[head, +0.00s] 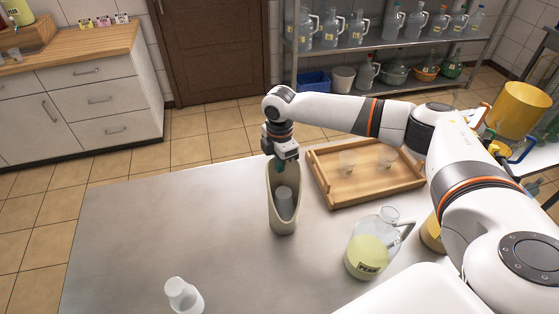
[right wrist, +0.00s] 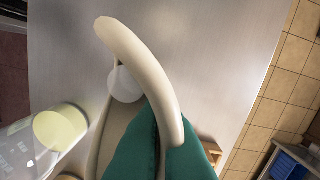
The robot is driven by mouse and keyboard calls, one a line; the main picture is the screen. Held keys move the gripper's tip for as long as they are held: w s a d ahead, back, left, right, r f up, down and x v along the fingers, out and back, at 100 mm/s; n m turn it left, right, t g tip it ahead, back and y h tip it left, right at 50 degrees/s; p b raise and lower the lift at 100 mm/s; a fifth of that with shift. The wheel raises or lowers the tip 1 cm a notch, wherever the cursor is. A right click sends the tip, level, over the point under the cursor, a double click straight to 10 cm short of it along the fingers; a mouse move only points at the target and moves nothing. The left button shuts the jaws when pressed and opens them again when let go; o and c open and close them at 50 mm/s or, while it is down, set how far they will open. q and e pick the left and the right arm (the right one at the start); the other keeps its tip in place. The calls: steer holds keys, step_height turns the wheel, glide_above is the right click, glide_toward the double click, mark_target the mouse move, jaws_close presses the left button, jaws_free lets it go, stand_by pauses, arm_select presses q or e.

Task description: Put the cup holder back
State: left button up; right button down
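The cup holder (head: 283,222) is a tall beige scoop-shaped stand, upright on the metal table, with a high back and an open front. A pale grey cup (head: 285,202) sits inside it; its white round end shows in the right wrist view (right wrist: 124,86). My right gripper (head: 281,161) is at the top of the holder's back. In the right wrist view its teal fingers (right wrist: 160,145) lie on either side of the beige rim (right wrist: 143,60), seemingly shut on it. The fingertips are partly hidden by the rim. My left gripper is not in view.
A wooden tray (head: 371,198) with two clear cups lies right of the holder. A jug labelled PEAR (head: 368,252) stands at the front right. A white cup (head: 183,295) stands at the front left. The table's left part (head: 150,235) is clear.

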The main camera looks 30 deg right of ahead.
steer(key=shift+f, duration=0.1)
steer(key=c, duration=1.6)
jaws_free()
steer(key=shift+c, duration=0.2)
